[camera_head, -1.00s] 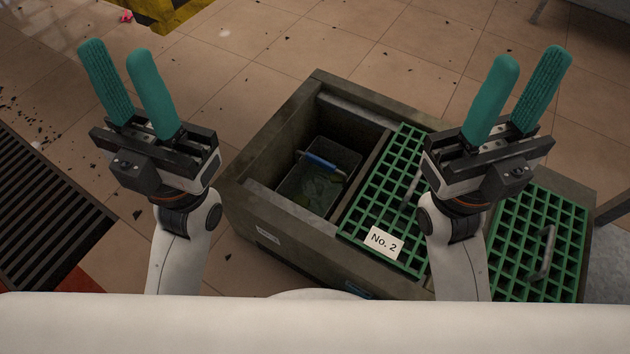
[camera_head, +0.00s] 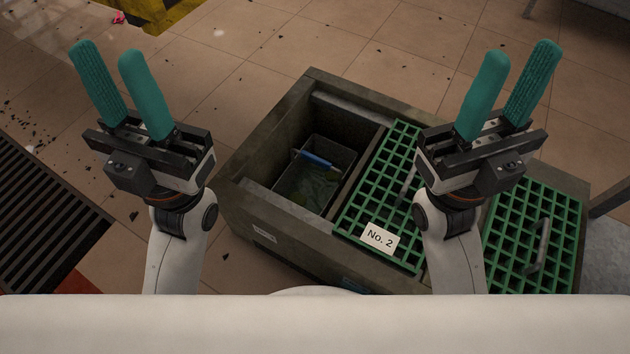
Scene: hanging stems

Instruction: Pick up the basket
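A dark basket (camera_head: 308,187) with a blue handle grip (camera_head: 319,160) sits down inside the open left compartment of a grey-brown box. Something murky green shows inside it. My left gripper (camera_head: 112,88) is to the left of the box, above the floor, with its two teal fingers apart and nothing between them. My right gripper (camera_head: 508,92) is over the right part of the box, also with fingers apart and empty. Neither gripper touches the basket. The basket's lower part is hidden by the compartment walls.
The box (camera_head: 250,200) has green grid covers (camera_head: 385,205) with metal handles over its other compartments. One bears a "No. 2" label (camera_head: 379,238). A dark floor grate (camera_head: 40,220) lies at left. A yellow-black striped thing (camera_head: 150,12) is at the top left. Tiled floor beyond is mostly clear.

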